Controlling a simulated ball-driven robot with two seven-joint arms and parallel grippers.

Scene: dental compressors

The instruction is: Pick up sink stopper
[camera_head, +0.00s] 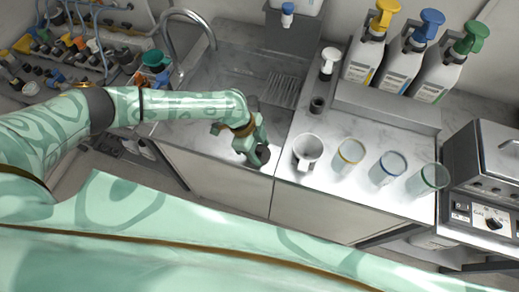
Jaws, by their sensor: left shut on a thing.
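My left arm reaches in from the left over the counter. My left gripper (255,148) points down near the counter's front edge and is shut on a dark round thing, which looks like the sink stopper (262,157). The gripper's fingers cover part of the stopper, and I cannot tell whether it still touches the counter. My right gripper is not in view.
A white mug (307,150) stands close to the right of my left gripper, with several clear rimmed cups further right. The sink (222,80) and faucet (187,38) lie behind the arm. Pump bottles (401,66) stand at the back right.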

